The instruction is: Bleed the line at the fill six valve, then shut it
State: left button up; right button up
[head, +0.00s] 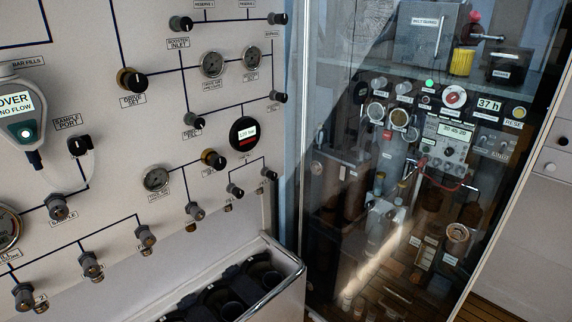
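A light grey panel with dark painted lines, knobs and gauges fills the left half of the head view. Low on it, one branching line leads to valves at the left (23,295), middle (91,265) and right (146,235). Neither of my grippers is in view.
A round black display (243,134) with a lit readout sits above the right branch. A handset at the left (22,115) reads "OVER NO FLOW". An open bin with dark round sockets (290,262) juts out below the panel. A glass-fronted cabinet (330,60) stands right.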

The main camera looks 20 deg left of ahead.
aim_at(272, 175)
jog(key=i+j, duration=0.1)
jog(key=i, duration=0.3)
jog(key=i+u, duration=0.2)
jog(key=u, duration=0.15)
jog(key=i+u, duration=0.25)
jog(key=u, duration=0.15)
jog(key=i+l+u, duration=0.1)
jog(key=u, duration=0.25)
jog(key=i+u, duration=0.1)
jog(key=u, duration=0.4)
